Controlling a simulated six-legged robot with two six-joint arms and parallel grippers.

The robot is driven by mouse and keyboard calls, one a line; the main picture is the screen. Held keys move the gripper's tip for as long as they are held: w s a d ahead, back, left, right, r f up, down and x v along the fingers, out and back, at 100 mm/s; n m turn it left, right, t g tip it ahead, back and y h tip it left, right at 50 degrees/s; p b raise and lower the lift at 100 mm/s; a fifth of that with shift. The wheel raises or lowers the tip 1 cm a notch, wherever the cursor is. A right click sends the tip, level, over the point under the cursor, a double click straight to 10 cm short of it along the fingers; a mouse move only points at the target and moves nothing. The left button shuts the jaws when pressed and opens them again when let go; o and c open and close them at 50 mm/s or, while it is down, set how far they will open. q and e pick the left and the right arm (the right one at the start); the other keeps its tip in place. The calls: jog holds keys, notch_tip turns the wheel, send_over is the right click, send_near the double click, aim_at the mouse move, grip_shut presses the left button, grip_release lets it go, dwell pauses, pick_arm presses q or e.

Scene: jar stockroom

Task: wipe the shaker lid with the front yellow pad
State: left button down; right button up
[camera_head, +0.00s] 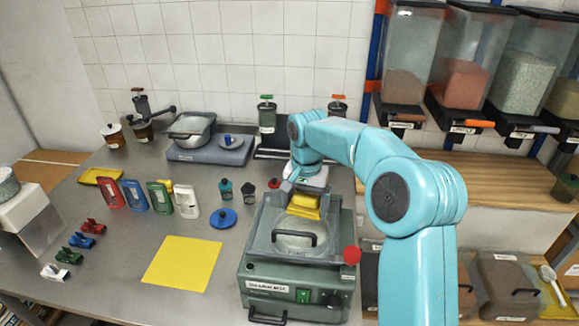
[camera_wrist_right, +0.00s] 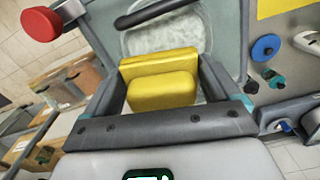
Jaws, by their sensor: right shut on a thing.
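My right gripper (camera_head: 303,203) is shut on a yellow pad (camera_head: 301,212), held over the grey-green machine with a clear domed cover. In the right wrist view the pad (camera_wrist_right: 162,88) sits between the dark fingers (camera_wrist_right: 163,92), in front of the pale round cover; I cannot tell whether it touches the machine. A round blue lid with a knob (camera_head: 223,218) lies on the steel counter left of the machine, apart from the pad. It also shows in the right wrist view (camera_wrist_right: 266,47). I cannot tell whether it is the shaker lid. My left gripper is out of view.
The machine (camera_head: 295,269) has a red knob (camera_head: 351,255) at its right. A flat yellow sheet (camera_head: 182,263) lies at front left. Small shakers (camera_head: 226,190), standing packets (camera_head: 160,197) and coloured clips (camera_head: 80,240) occupy the counter. A scale (camera_head: 210,151) stands behind.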

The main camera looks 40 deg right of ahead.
jog(key=shift+w+r, duration=0.1)
jog(key=shift+r, duration=0.4)
jog(key=shift+s+a+r+p, duration=0.1)
jog(key=shift+s+r+p, duration=0.1)
jog(key=shift+r, duration=0.3)
jog(key=shift+s+a+r+p, duration=0.1)
jog(key=shift+r+p, duration=0.05)
jog(key=shift+r, duration=0.3)
jog(key=shift+w+d+f, duration=0.15)
jog(key=shift+w, duration=0.15)
jog(key=shift+s, duration=0.3)
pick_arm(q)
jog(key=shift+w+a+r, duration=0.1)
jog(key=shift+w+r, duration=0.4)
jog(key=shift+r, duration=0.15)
pick_arm(e)
jog(key=shift+w, duration=0.1)
